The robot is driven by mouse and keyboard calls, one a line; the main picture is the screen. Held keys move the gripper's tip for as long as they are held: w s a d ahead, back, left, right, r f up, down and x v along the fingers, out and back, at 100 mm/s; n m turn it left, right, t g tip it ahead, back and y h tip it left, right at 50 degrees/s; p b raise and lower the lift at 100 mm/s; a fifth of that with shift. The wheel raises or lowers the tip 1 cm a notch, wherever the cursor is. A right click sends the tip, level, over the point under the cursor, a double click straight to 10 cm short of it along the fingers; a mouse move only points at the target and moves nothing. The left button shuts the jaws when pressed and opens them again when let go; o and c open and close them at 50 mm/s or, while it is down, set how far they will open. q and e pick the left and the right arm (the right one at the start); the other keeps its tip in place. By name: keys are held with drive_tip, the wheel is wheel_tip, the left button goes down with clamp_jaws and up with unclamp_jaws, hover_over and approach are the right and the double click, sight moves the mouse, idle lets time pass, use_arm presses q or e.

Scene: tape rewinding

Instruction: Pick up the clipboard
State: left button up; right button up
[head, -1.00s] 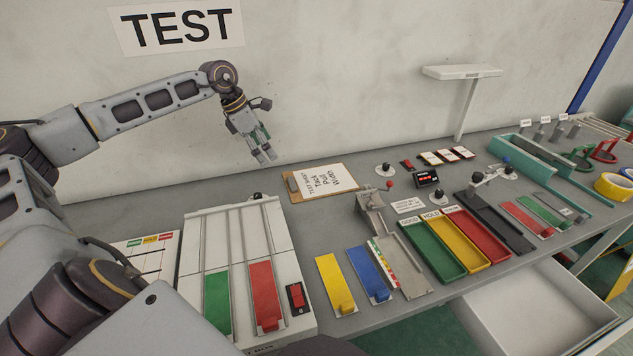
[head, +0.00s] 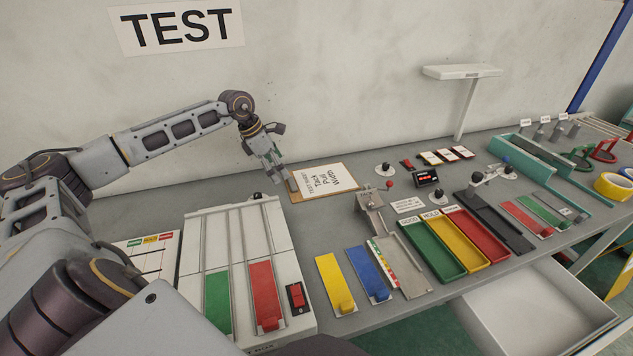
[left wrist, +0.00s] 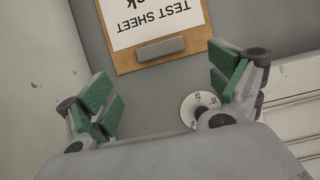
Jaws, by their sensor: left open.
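The clipboard (head: 325,182) lies flat on the grey bench near the wall, with a white test sheet on it. Its clip end is at the left, by my left gripper (head: 279,176). In the left wrist view the clipboard (left wrist: 122,56) is at the top, and its grey clip (left wrist: 160,48) lies ahead of and between the fingers. My left gripper (left wrist: 165,92) is open and empty, with green finger pads, and appears above the bench. My right gripper is not in view.
A white box with green and red slides (head: 240,215) stands in front of the clipboard. A round dial (left wrist: 200,107) shows near the right finger in the left wrist view. A metal fixture (head: 372,208) stands right of the clipboard. The wall (head: 330,80) rises behind.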

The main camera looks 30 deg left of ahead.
sight(289, 183)
use_arm(q)
drive_tip(key=shift+w+d+f, duration=0.1)
drive_tip(key=shift+w+f, duration=0.05)
drive_tip(key=shift+f, duration=0.25)
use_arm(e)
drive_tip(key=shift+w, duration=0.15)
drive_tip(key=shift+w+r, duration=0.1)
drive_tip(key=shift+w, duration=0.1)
use_arm(q)
drive_tip(key=shift+d+f, duration=0.1)
drive_tip(key=shift+f, duration=0.1)
drive_tip(key=shift+x, duration=2.4)
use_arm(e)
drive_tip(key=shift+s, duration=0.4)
use_arm(q)
drive_tip(key=shift+d, duration=0.1)
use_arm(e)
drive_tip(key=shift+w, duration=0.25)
